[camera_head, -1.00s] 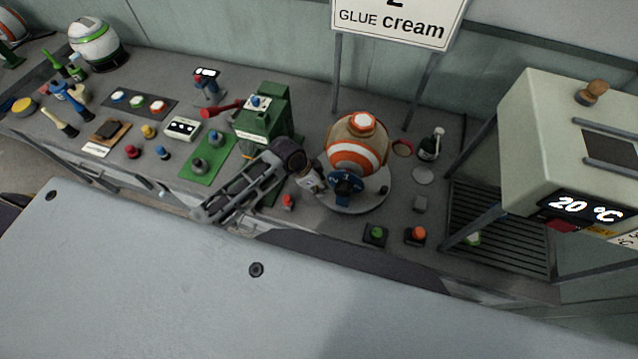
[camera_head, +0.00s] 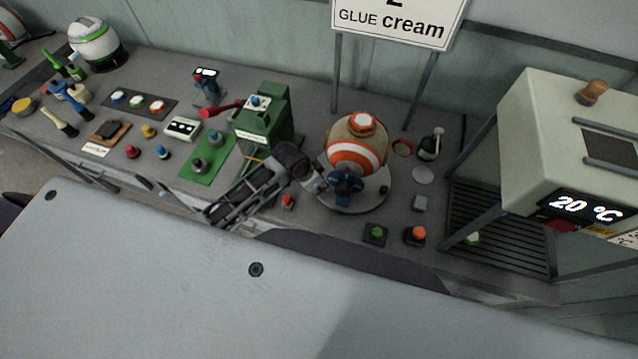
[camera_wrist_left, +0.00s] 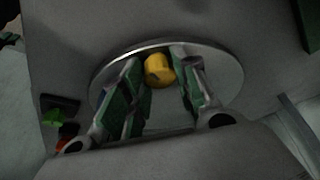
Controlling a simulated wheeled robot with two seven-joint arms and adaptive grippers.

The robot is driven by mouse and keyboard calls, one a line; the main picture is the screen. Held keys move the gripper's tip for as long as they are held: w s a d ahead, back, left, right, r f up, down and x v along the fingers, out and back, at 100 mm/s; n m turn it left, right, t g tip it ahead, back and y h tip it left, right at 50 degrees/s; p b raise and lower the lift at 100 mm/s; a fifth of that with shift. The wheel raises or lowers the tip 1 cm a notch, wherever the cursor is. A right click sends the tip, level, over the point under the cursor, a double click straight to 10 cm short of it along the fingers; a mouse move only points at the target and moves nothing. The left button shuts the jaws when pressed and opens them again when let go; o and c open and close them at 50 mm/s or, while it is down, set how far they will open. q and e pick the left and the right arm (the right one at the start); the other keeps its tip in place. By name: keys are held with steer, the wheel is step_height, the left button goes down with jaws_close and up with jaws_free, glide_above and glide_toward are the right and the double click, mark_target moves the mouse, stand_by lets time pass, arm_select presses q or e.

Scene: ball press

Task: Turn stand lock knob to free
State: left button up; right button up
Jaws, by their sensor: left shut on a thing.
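The round stand (camera_head: 376,201) carries a white, orange and tan ball (camera_head: 357,142). A dark blue part (camera_head: 347,184) shows at its front left, partly covered. My left gripper (camera_head: 328,182) reaches in from the left against this part. In the left wrist view, the two green-padded fingers (camera_wrist_left: 160,82) flank a small yellow rounded knob (camera_wrist_left: 158,70) in front of a shiny round plate (camera_wrist_left: 222,80). The left gripper is shut on the stand lock knob; its turn angle cannot be read. My right gripper is not in view.
A green press (camera_head: 263,125) stands close behind my left arm. A red button (camera_head: 287,201) is just below the gripper. Green (camera_head: 376,233) and orange (camera_head: 415,234) buttons sit in front of the stand. A heater box (camera_head: 560,140) reading 20 °C stands at the right.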

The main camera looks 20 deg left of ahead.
arm_select(q)
steer(key=shift+n+t+y, duration=0.4)
steer(key=shift+n, duration=1)
steer(key=o, duration=1)
steer(key=shift+r, duration=0.1)
steer(key=shift+v, duration=5.9)
steer(key=shift+s+d, duration=0.1)
steer(key=shift+s, duration=0.05)
